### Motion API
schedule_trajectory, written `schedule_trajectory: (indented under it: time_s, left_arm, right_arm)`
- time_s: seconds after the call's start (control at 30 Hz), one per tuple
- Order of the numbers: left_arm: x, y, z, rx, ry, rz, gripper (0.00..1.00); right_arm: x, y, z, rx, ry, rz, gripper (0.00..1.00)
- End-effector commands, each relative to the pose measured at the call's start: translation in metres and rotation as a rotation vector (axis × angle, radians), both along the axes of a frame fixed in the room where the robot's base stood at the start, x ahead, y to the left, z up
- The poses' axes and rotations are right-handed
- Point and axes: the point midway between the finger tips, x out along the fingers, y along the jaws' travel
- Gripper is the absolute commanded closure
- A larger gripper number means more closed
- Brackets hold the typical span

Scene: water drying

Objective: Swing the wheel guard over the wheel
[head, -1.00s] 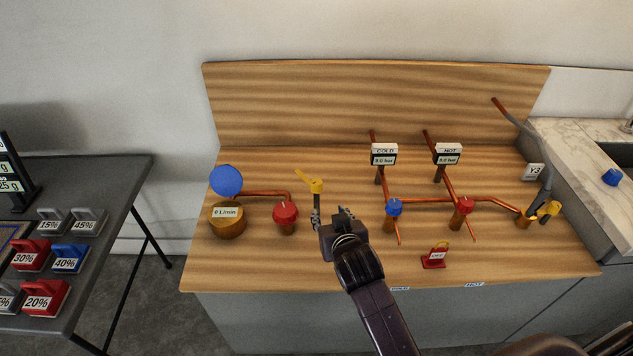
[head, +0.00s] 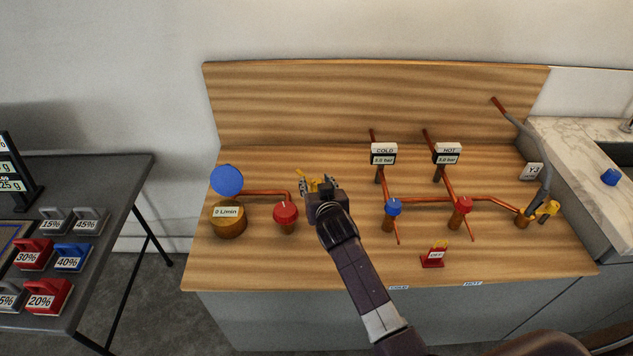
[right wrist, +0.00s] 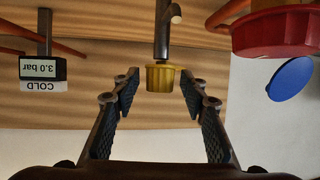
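My right gripper (head: 321,185) is open at the yellow-capped post left of centre on the wooden bench, largely hiding it in the head view. In the right wrist view, the yellow cap (right wrist: 160,78) sits between the spread fingers of the gripper (right wrist: 158,92), with a gap on both sides. A grey rod (right wrist: 162,30) with a small hook meets the cap. A red wheel (head: 286,212) stands just left of the gripper; it also shows in the right wrist view (right wrist: 275,32). I cannot tell for sure which part is the wheel guard. My left gripper is not in view.
Copper pipes with a blue knob (head: 393,207) and another red knob (head: 462,205) lie to the right. A red tag stand (head: 433,258) is near the front edge.

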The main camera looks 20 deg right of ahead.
Motion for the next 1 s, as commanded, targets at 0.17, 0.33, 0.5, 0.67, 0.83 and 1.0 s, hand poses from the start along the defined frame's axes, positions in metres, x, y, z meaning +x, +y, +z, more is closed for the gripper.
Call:
schedule_trajectory:
  time_s: [0.17,0.33,0.5,0.67,0.83,1.0]
  left_arm:
    - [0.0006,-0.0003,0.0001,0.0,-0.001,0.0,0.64]
    - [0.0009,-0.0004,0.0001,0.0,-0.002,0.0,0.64]
    - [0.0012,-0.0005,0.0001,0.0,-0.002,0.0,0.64]
    - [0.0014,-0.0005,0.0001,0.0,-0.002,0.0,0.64]
    - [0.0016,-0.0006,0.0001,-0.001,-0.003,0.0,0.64]
    - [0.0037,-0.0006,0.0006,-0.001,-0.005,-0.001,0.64]
  right_arm:
    - [0.0004,-0.0003,-0.0003,0.0,0.0,0.0,0.6]
    - [0.0003,-0.0002,-0.0002,-0.001,0.0,0.0,0.72]
    - [0.0001,-0.0001,-0.0003,-0.001,0.0,0.0,0.91]
    - [0.0001,0.0,-0.0004,-0.001,0.0,0.0,1.0]
    - [0.0001,0.0,-0.0003,-0.001,0.0,0.0,1.0]
    - [0.0039,-0.0003,0.0001,-0.003,0.0,0.014,1.0]
